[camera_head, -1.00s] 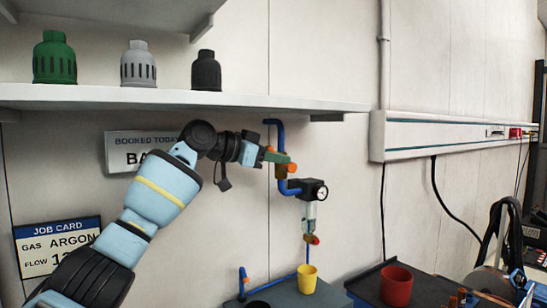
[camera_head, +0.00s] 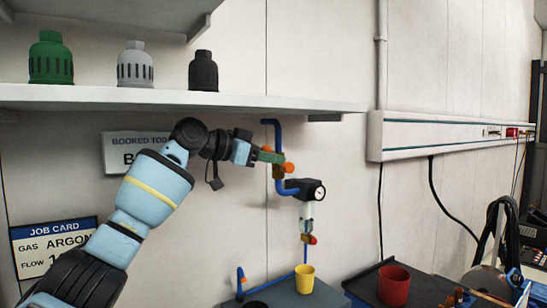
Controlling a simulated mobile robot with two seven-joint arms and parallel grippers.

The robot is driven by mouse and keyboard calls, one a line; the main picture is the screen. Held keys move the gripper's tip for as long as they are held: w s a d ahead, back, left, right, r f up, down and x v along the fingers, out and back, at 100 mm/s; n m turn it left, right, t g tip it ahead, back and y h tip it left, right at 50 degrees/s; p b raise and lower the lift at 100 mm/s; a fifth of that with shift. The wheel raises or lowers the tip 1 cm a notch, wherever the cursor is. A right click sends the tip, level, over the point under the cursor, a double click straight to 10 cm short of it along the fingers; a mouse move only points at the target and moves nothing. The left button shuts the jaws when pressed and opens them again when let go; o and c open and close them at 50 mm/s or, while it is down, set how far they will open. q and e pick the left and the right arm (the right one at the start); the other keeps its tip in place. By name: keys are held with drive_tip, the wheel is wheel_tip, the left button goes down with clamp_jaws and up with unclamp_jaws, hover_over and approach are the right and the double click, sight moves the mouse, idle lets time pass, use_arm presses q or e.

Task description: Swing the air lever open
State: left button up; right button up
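The air line is a blue pipe (camera_head: 278,135) on the wall below the shelf. It has a brass-coloured valve (camera_head: 279,172) with an orange round part (camera_head: 289,168) at its right. A green bar, apparently the air lever (camera_head: 271,157), lies nearly level across the pipe and points left. My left gripper (camera_head: 257,154) is at the bar's left end, seemingly touching it. The fingers are small and partly hidden, so I cannot tell whether they are closed on it. My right gripper is not in view.
The shelf (camera_head: 180,103) with green, grey and black caps runs just above my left arm. A regulator with a gauge (camera_head: 313,190) hangs right of and below the valve. A yellow cup (camera_head: 304,279) and red cup (camera_head: 393,286) stand below. The wall between gauge and trunking is clear.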

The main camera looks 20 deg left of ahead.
use_arm(q)
drive_tip(key=v, duration=0.6)
drive_tip(key=shift+s, duration=0.2)
drive_tip(key=shift+a+r, duration=0.15)
